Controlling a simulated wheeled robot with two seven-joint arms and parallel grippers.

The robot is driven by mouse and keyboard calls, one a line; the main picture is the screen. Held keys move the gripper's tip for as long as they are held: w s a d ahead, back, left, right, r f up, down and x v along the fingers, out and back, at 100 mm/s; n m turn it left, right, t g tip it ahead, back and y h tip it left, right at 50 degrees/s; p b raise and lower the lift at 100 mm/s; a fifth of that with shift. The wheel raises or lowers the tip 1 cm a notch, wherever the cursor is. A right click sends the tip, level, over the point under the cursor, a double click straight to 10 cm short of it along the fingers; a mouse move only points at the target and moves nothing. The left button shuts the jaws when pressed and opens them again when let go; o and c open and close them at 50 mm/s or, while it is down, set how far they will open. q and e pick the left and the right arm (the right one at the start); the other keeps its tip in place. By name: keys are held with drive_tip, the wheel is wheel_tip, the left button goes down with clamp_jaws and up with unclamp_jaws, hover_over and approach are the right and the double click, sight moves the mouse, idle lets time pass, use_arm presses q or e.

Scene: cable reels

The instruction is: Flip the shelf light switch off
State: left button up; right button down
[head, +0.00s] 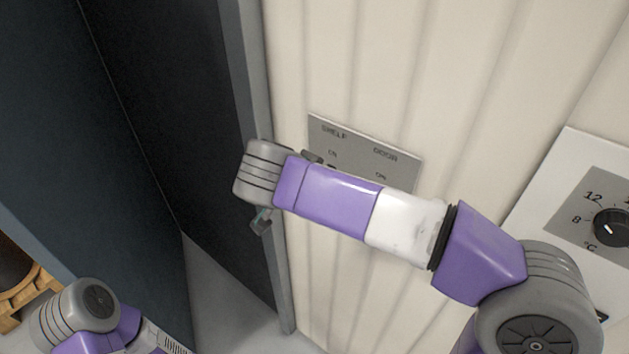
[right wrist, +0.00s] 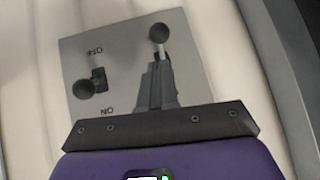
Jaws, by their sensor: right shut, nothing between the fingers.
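The grey switch plate (head: 405,162) is on the cream wall, labelled SHELF and DOOR; my right arm covers its lower part. In the right wrist view the plate (right wrist: 75,50) appears upside down. The shelf switch (right wrist: 160,33) has a dark ball end tilted toward the plate edge on the OFF side. The door switch (right wrist: 84,90) leans the other way, toward ON. My right gripper (right wrist: 156,70) is shut and empty, its fingertips just by the shelf switch's stem; I cannot tell whether they touch. My left gripper is out of view.
A thermostat panel (head: 572,195) with a black dial (head: 612,228) is on the wall at the right. A dark opening with a grey frame (head: 240,80) lies left of the plate. A wooden pallet (head: 28,290) shows at the lower left.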

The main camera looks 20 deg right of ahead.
use_arm(q)
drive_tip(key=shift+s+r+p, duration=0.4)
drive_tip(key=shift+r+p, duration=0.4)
drive_tip(key=shift+p, duration=0.05)
use_arm(e)
drive_tip(key=s+f+v, duration=0.2)
drive_tip(key=v, duration=1.1)
drive_tip(key=shift+s+a, duration=0.2)
drive_tip(key=shift+a, duration=0.1)
